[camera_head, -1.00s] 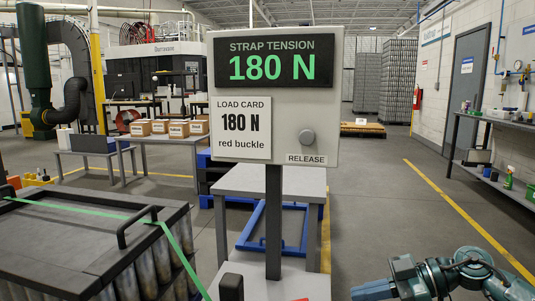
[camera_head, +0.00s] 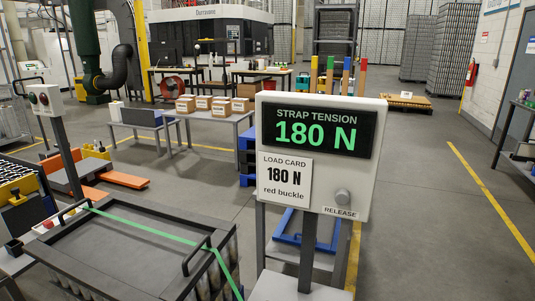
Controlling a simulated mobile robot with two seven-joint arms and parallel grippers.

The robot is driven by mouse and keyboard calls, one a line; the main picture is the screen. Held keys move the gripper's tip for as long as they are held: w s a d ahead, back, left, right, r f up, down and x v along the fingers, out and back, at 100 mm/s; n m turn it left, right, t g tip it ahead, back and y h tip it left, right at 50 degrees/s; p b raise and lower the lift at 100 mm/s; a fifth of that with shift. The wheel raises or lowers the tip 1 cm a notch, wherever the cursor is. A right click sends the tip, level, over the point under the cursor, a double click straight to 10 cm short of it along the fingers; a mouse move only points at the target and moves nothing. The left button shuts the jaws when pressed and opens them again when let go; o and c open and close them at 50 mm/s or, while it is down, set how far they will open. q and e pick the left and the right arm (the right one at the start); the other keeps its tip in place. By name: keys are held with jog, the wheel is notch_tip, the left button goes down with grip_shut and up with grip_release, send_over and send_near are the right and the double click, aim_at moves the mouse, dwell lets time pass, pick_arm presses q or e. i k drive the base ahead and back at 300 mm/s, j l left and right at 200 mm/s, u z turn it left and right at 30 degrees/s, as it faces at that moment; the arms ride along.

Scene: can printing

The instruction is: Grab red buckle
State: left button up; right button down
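No red buckle can be made out for certain in the camera_head view. The words "red buckle" stand on the white load card (camera_head: 285,181), which reads 180 N. The card is on the grey strap tension panel (camera_head: 372,150), whose display (camera_head: 318,134) shows 180 N in green. A green strap (camera_head: 140,226) runs across the dark lid (camera_head: 120,262) of a crate of cans and down its near right side. Neither of my grippers is in view.
The panel's post (camera_head: 307,252) rises from a grey stand at front centre. A control post (camera_head: 62,140) and orange-and-black equipment stand at left. Boxes (camera_head: 221,107) sit on a grey table behind. Open floor (camera_head: 440,230) lies at right.

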aim_at(48, 224)
jog(key=k+j+u, duration=0.15)
jog(key=j+u, duration=0.25)
jog(key=j, duration=0.6)
jog(key=j+u, duration=0.4)
jog(key=j, duration=0.6)
jog(key=k+j, duration=0.05)
